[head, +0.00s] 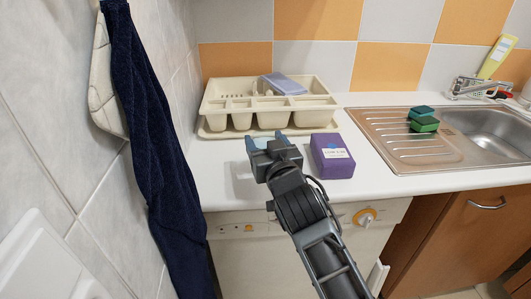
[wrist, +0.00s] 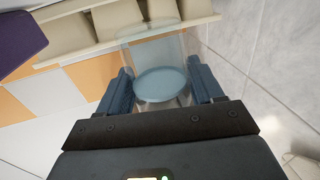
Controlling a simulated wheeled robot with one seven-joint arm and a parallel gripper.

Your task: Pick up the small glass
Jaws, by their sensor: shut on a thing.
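The small glass (wrist: 160,60) is clear with a bluish tint and stands out in the wrist view between the two blue fingers of my gripper (wrist: 160,88). The fingers are shut on its sides. In the head view my gripper (head: 266,142) is over the white counter, in front of the cream dish drainer and left of the purple box. The glass is hard to make out there, mostly hidden by the gripper. Whether it touches the counter cannot be told.
The cream drainer (head: 212,111) stands behind my gripper. The purple box (head: 331,157) is close on the right. A sink (head: 385,160) with sponges (head: 424,124) is further right. A dark blue towel (head: 150,130) hangs on the left wall.

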